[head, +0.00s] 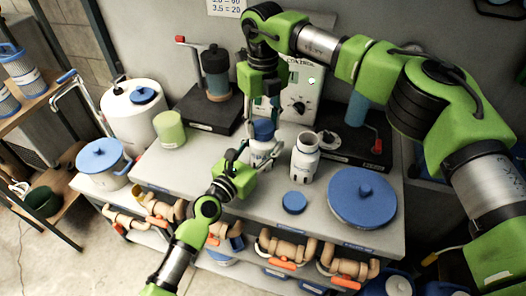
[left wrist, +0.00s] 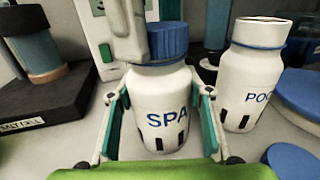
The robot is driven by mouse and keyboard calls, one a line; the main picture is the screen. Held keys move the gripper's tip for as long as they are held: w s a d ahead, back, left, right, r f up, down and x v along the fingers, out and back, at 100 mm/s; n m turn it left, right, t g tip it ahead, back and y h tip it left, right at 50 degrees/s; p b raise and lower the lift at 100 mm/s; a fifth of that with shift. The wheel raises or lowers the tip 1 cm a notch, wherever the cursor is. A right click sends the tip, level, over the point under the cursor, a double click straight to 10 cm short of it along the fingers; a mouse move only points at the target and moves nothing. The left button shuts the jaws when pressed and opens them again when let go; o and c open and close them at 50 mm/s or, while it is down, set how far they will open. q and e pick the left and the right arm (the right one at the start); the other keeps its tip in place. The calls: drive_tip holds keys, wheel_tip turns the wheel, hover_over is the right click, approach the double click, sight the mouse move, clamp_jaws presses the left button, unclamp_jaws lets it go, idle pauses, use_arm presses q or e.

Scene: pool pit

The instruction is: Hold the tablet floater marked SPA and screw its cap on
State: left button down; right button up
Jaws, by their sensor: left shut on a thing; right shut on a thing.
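The white tablet floater marked SPA (left wrist: 160,108) stands upright between the fingers of my left gripper (head: 248,162), which is shut on its body. It also shows in the head view (head: 262,157), partly behind the gripper. A ribbed blue cap (left wrist: 168,42) sits at the top of its neck and shows in the head view too (head: 262,130). How far it is threaded cannot be told. My right gripper (head: 262,112) comes down from above and is shut on this cap. One of its pale fingers shows beside the cap in the left wrist view.
A second white floater (head: 304,160), uncapped, with lettering starting "POO", stands close right. A loose blue cap (head: 294,202) lies before it. A large blue lid (head: 362,197) is at right on the grey bench (head: 238,210). A green container (head: 170,130) stands left. Equipment lines the back.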

drive_tip(key=o, duration=1.3)
drive_tip(key=shift+m, duration=0.3)
wheel_tip(320, 180, up, 12)
use_arm(q)
drive_tip(key=c, duration=1)
unclamp_jaws()
drive_tip(key=shift+s, duration=0.1)
drive_tip(key=v, duration=1.2)
